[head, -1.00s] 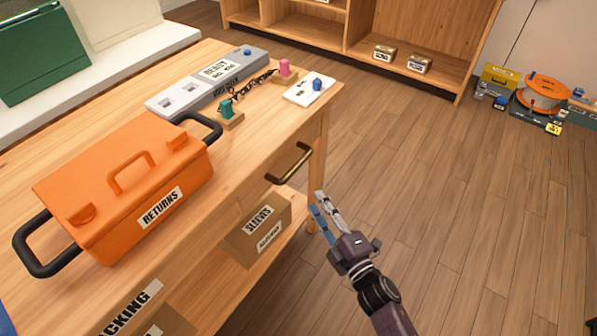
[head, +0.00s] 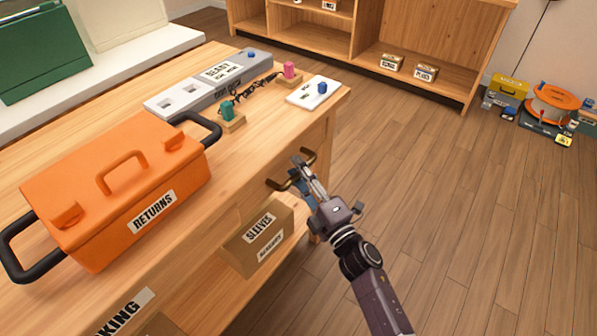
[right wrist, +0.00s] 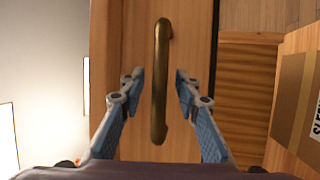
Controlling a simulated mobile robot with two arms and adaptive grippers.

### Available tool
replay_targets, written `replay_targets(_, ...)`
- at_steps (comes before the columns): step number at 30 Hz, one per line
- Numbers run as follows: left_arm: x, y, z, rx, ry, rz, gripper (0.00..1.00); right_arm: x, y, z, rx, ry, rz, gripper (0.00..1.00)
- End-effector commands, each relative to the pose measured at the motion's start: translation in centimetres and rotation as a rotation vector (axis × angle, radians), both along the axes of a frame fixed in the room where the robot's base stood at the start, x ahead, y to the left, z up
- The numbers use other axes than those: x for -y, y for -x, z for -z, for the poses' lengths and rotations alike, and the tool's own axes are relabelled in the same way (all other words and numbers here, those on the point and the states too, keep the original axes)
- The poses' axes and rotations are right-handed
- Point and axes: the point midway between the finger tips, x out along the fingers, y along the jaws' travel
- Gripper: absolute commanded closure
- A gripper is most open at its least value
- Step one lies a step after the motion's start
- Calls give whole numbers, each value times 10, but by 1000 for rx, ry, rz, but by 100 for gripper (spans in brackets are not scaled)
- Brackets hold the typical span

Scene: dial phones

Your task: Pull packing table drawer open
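The wooden packing table (head: 255,150) stands at the left in the head view. Its drawer front (right wrist: 190,60) carries a brass bar handle (right wrist: 161,75), which shows partly behind my gripper in the head view (head: 276,184). My right gripper (head: 298,172) is at the handle. In the right wrist view its two blue fingers (right wrist: 155,82) are spread, one on each side of the handle, with a gap on both sides. The drawer looks shut. My left gripper is not in view.
An orange RETURNS box (head: 120,190) and a grey READY block (head: 210,85) stand on the tabletop. A SLEEVES carton (head: 258,240) sits on the shelf below the drawer.

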Motion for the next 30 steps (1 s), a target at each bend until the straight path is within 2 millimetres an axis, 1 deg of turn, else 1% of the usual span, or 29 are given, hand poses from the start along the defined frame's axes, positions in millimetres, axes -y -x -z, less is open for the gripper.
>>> replay_targets(5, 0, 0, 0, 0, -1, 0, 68, 0, 0, 0, 0, 0, 0, 70)
replay_targets(13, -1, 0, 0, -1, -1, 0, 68, 0, 0, 0, 0, 0, 0, 100)
replay_targets(25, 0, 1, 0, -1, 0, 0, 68, 1, 0, 0, -1, 0, 1, 100)
replay_targets(28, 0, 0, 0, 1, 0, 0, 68, 6, 0, 0, 0, 1, 1, 100)
replay_targets(30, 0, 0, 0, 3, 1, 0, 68, 12, 0, 1, -1, 3, 2, 100)
